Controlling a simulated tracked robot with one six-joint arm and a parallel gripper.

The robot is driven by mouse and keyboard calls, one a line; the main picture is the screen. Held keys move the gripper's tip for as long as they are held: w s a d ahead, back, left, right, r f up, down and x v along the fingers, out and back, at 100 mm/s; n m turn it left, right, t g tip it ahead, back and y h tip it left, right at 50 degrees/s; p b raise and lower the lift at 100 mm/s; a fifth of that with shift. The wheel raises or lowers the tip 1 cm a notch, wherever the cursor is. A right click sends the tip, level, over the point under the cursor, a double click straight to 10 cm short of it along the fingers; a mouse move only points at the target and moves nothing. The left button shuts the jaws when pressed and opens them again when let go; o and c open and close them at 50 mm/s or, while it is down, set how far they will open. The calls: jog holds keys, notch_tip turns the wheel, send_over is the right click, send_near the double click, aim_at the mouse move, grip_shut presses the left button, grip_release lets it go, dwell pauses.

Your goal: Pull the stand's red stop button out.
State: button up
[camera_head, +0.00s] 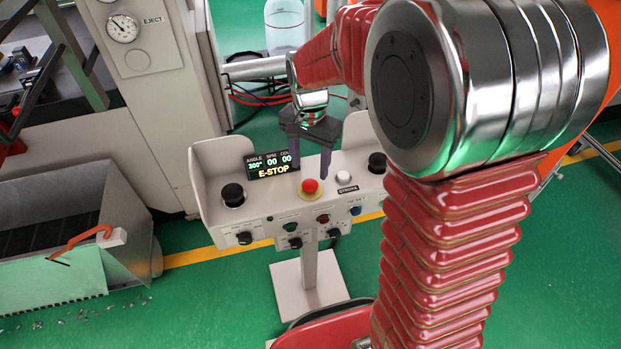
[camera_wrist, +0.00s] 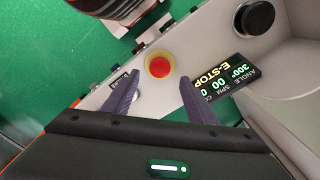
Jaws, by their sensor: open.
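The stand (camera_head: 225,225) is a light grey control box on a post in the middle of the head view. Its red stop button (camera_head: 310,186) sits in a yellow ring on the top panel, below the display. In the wrist view the red button (camera_wrist: 160,67) lies beyond the fingertips, roughly between their lines. My gripper (camera_head: 312,172) is open and empty above the panel, its dark fingers pointing down behind the button in the head view. In the wrist view the two fingers (camera_wrist: 157,82) are spread apart. I cannot tell how high the fingertips are above the panel.
The display (camera_head: 272,164) reads E-STOP. Black knobs (camera_head: 233,195) stand at both ends of the panel, and a white button (camera_head: 343,177) is right of the red one. Raised side walls flank the panel. A grey machine with a gauge (camera_head: 122,28) stands at left.

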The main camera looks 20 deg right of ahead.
aim_at(310, 184)
jog(key=shift+f, duration=3.15)
jog(key=shift+c, duration=0.3)
grip_shut()
